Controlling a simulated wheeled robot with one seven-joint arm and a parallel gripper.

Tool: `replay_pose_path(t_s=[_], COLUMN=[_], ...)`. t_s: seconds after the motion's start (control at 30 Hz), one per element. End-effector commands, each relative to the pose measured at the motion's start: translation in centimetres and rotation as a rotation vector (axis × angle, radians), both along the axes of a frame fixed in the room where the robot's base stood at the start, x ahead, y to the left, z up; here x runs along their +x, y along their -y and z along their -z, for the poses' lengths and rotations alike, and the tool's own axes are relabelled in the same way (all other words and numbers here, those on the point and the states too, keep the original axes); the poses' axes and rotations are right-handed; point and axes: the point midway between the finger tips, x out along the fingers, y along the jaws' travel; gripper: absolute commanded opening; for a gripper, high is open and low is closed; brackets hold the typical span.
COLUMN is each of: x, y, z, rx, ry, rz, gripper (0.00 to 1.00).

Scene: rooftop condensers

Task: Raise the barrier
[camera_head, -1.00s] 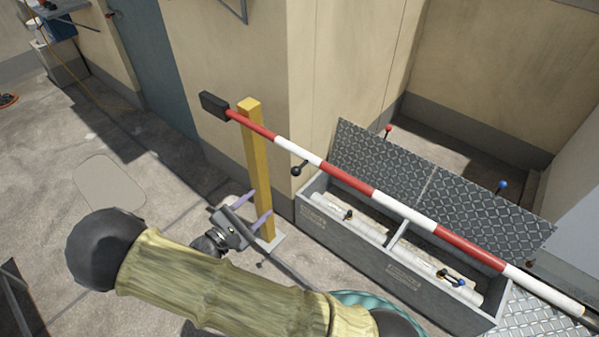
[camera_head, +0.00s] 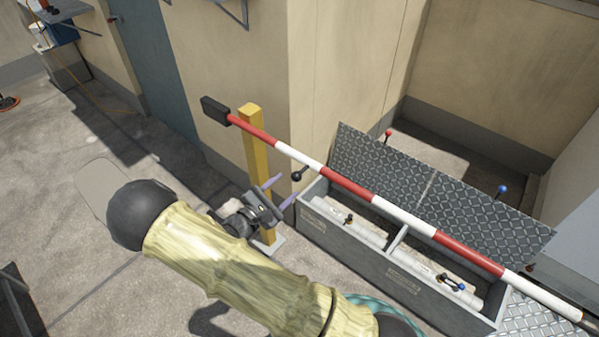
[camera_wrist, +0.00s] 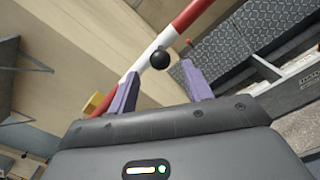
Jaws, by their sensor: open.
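The barrier is a red and white striped pole (camera_head: 348,182) with a black counterweight (camera_head: 215,110) at its left end. It lies sloping across the view, pivoted near the top of a yellow post (camera_head: 252,150). A black ball knob (camera_head: 296,176) sticks out from the pole near the post; it also shows in the wrist view (camera_wrist: 160,59). My gripper (camera_head: 281,190) is open and empty, below the knob and in front of the post. In the wrist view its two purple fingers (camera_wrist: 158,86) point toward the pole, with the knob beyond and between the tips, apart from them.
A grey trench box (camera_head: 345,240) with pipes and small valve levers stands under the pole, its checkered lid (camera_head: 440,190) open behind it. A beige wall (camera_head: 240,60) and a grey-blue door (camera_head: 155,60) stand behind the post.

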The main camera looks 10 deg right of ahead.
Motion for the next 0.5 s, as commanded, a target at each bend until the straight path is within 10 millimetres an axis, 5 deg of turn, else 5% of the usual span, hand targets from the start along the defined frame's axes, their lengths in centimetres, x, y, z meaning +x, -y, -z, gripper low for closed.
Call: replay_pose_path(t_s=[0.3,0.5], x=[3.2,4.3], y=[4.7,6.0], z=[-0.1,0.0], rx=[0.000,0.001], ry=[0.000,0.001], rz=[0.006,0.002], gripper=[0.50,0.50])
